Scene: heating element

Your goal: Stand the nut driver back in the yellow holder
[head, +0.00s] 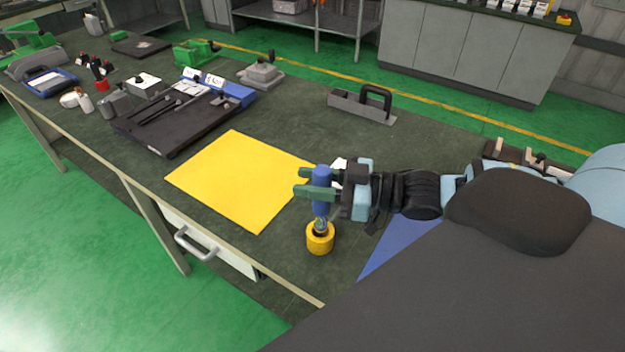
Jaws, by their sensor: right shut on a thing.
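The nut driver (321,178) has a blue handle and stands about upright. My right gripper (315,191), with green fingers, is shut on the handle from the right. The yellow holder (320,242) is a short round cup on the dark green workbench. The driver's metal shaft runs down to the holder's opening. Its lower end is hidden, and I cannot tell how deep it sits in the holder. My left gripper is not in view.
A yellow mat (240,180) lies left of the holder. A blue mat (400,240) is partly under my right arm. A black tray (170,125) with tools and a grey block with a black handle (362,105) stand farther back. The bench's front edge (285,285) is close to the holder.

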